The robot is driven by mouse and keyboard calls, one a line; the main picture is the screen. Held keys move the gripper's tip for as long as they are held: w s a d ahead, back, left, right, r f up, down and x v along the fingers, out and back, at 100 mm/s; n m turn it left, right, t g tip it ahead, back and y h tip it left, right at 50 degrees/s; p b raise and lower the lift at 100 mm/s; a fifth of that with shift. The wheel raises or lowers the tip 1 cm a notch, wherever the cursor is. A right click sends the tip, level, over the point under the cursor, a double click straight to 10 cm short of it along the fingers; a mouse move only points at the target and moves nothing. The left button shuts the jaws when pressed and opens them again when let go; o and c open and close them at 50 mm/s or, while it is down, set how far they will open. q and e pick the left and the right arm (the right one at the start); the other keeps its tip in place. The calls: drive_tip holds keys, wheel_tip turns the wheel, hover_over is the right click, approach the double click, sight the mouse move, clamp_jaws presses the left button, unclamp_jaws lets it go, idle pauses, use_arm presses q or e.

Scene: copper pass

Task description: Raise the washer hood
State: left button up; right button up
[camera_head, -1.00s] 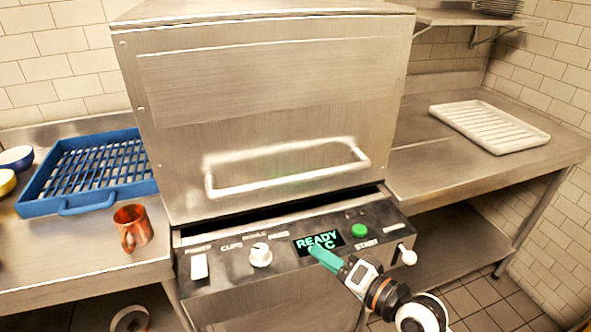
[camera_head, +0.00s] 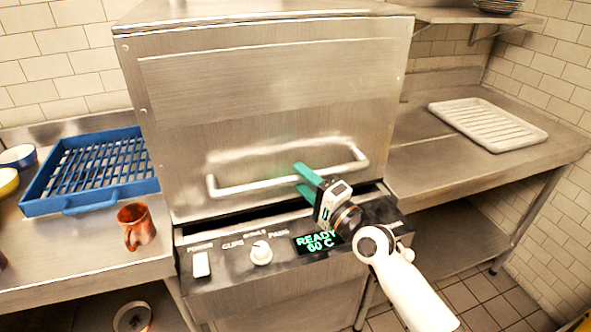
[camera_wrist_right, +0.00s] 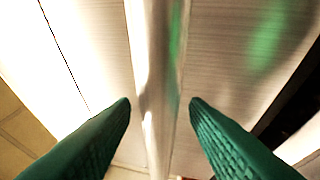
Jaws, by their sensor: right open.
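The steel washer hood (camera_head: 270,95) stands in the middle of the head view, with a dark gap along its lower edge above the control panel. Its bar handle (camera_head: 250,186) runs across the lower front. My right gripper (camera_head: 305,181) is open at the right half of the handle, with green fingers one above and one below the bar. In the right wrist view the handle bar (camera_wrist_right: 155,70) passes between the two open fingers (camera_wrist_right: 160,108), with room on both sides. I cannot tell if a finger touches it. My left gripper is not in view.
The control panel (camera_head: 225,262) has a knob and a display reading READY 60 C. At left are a blue rack (camera_head: 66,205), a copper mug (camera_head: 136,226) and bowls on the counter. A white ribbed tray (camera_head: 488,124) lies on the right counter. A shelf (camera_head: 470,17) hangs above it.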

drive_tip(key=shift+x, duration=1.4)
drive_tip(key=shift+c, duration=0.4)
clamp_jaws()
